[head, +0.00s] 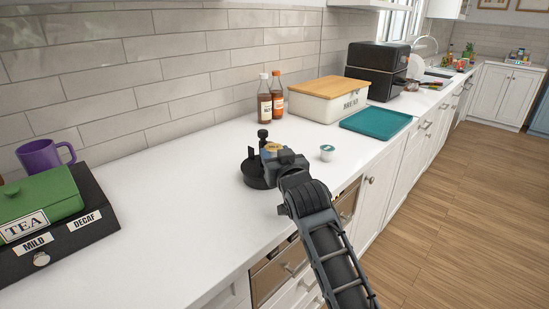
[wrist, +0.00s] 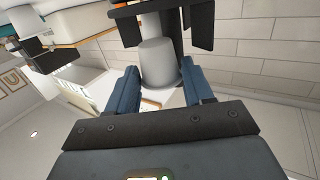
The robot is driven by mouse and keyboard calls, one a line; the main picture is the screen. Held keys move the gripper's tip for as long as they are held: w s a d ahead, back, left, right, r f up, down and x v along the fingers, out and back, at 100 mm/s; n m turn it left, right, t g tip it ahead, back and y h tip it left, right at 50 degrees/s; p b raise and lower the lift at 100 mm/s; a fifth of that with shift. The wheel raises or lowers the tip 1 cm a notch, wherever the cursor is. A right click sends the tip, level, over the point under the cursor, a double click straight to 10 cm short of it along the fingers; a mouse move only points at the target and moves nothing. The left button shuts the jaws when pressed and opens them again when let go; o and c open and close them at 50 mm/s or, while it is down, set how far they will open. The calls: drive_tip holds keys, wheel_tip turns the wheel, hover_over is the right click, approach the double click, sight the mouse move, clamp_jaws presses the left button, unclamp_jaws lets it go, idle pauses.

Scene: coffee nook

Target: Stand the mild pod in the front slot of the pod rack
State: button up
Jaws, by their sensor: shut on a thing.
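My gripper (head: 274,157) is low over the counter at the dark pod rack (head: 254,178), which has a round base and a knobbed post. In the wrist view, the blue fingers are shut on a pale grey, tapered pod (wrist: 158,66). Dark rack parts (wrist: 200,20) are close beyond it. In the head view, a yellowish patch (head: 274,148) shows at the gripper, perhaps a pod lid. My gripper hides part of the rack, so I cannot tell whether the held pod is in a slot. I cannot read its kind.
Another white pod (head: 327,153) with a blue-green lid stands right of my gripper. A teal tray (head: 376,122), bread box (head: 325,105) and two bottles (head: 270,97) are behind. A green tea box (head: 40,205) and purple mug (head: 45,155) are left. The middle counter is clear.

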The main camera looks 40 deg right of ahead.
drive_tip(key=shift+f+b, duration=0.45)
drive_tip(key=shift+f, duration=0.1)
drive_tip(key=shift+f, duration=0.1)
drive_tip(key=o, duration=1)
drive_tip(key=shift+f, duration=0.15)
